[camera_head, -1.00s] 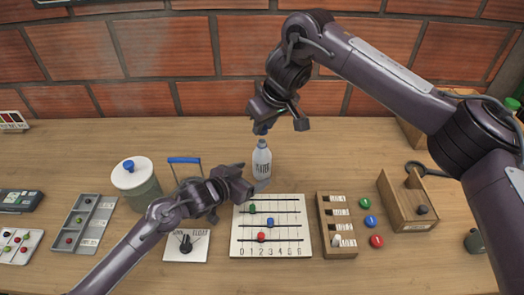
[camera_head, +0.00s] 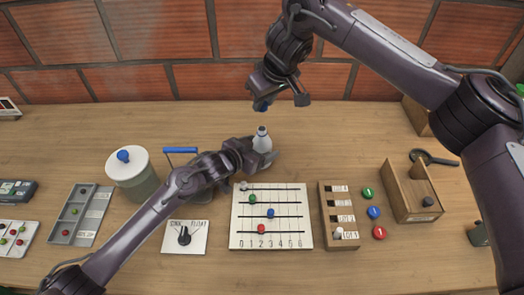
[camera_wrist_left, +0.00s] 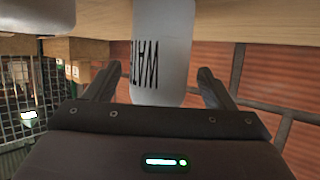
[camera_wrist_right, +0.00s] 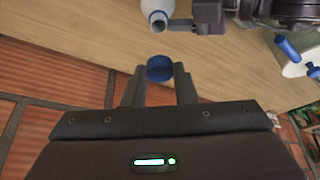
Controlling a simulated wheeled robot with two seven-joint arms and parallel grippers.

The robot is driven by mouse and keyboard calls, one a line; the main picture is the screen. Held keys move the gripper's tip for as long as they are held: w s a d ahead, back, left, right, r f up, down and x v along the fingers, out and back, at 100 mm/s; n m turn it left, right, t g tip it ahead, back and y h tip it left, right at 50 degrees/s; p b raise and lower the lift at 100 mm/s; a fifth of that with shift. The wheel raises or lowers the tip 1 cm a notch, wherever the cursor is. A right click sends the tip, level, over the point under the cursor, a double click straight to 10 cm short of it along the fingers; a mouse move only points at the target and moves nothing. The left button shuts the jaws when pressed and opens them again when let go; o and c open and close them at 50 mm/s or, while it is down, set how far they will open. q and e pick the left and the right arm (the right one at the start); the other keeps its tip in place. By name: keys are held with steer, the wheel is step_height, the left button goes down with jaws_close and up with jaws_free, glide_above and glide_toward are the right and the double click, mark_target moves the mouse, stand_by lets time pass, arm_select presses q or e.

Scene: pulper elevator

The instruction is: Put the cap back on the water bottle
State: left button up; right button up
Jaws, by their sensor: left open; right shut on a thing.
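The white water bottle (camera_head: 262,143) stands upright on the table, its mouth uncapped. My left gripper (camera_head: 261,158) is open, with its fingers on either side of the bottle. In the left wrist view the bottle (camera_wrist_left: 162,55) with its "WATE…" lettering lies between the spread fingers (camera_wrist_left: 157,88). My right gripper (camera_head: 279,100) is shut on the blue cap (camera_head: 261,105) and holds it above and behind the bottle. The right wrist view shows the cap (camera_wrist_right: 159,68) between the fingertips, apart from the bottle's open mouth (camera_wrist_right: 159,24).
A slider board (camera_head: 271,238) and a dial plate (camera_head: 200,243) lie in front of the bottle. A lidded jar (camera_head: 136,185) stands left, a slotted wooden block (camera_head: 340,240) and an open wooden box (camera_head: 398,210) right. A brick wall (camera_head: 150,90) is behind.

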arm_select(q)
steer(key=shift+x, duration=1)
arm_select(e)
steer(key=shift+s+r, duration=0.1)
arm_select(q)
steer(key=shift+w+d+f, duration=0.15)
steer(key=shift+w+d, duration=0.2)
steer(key=c, duration=1.5)
arm_select(e)
glide_above(262, 128)
steer(key=s, duration=0.1)
steer(key=shift+d+f, duration=0.15)
steer(key=shift+f, duration=1.1)
steer(key=shift+d+f, duration=0.15)
steer(key=shift+f, duration=1.1)
steer(key=shift+f, duration=0.1)
steer(key=shift+f, duration=0.8)
arm_select(q)
steer(key=shift+s, duration=0.1)
arm_select(e)
steer(key=shift+f, duration=0.55)
